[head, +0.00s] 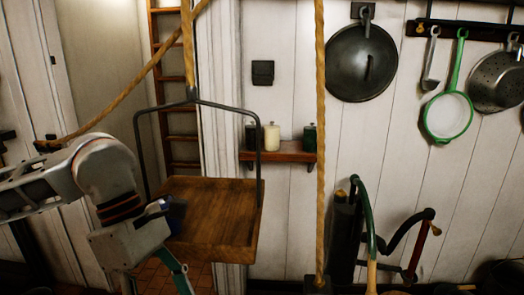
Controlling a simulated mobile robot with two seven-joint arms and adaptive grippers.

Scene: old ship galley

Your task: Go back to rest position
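My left arm comes in from the left, its wrist bent down in front of a hanging wooden tray (215,205). My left gripper (165,272) is at the lower edge of the picture, partly cut off. A teal part shows beside it, but whether the fingers are open or shut cannot be told. A small dark blue thing (174,214) shows between my wrist and the tray's left side; I cannot tell what it is or what it touches. My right gripper is not in view.
The tray hangs by a metal bail from a rope (188,45). Another rope (320,140) hangs right of it. A small shelf (280,156) holds canisters. A pump-like fixture (345,235) stands lower right. Pans and a green-rimmed strainer (447,115) hang on the wall.

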